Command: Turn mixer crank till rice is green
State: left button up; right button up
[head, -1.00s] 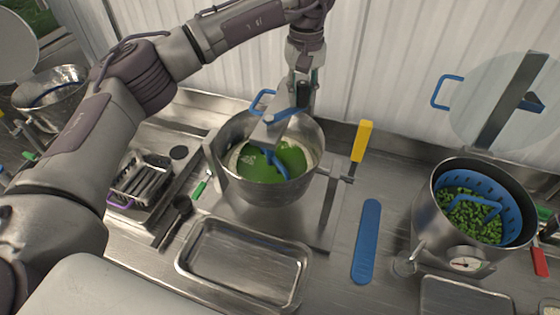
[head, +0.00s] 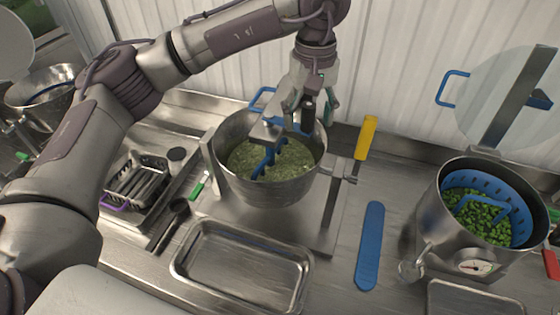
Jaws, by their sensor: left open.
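The mixer bowl (head: 232,180) is a round steel pot on a metal stand. It holds rice (head: 287,160) that looks dull, speckled green throughout. A blue paddle (head: 265,163) dips into the rice under a metal crossbar (head: 267,131). My left gripper (head: 307,112) comes down from above at the bowl's back right, with its fingers apart around or beside a dark upright knob (head: 308,104), which seems to be the crank's handle. I cannot tell whether the fingers touch it. My right gripper is out of view.
An empty steel tray (head: 186,275) lies in front of the mixer. A yellow-handled tool (head: 366,138) and a blue flat tool (head: 370,245) are to its right. A steel pot (head: 438,225) with a blue basket of green peas stands farther right.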

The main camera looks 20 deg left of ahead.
pick_arm(q)
jog(key=shift+r, duration=0.1)
notch_tip(320, 180, up, 9)
jog(key=p, duration=0.5)
dwell(0.7)
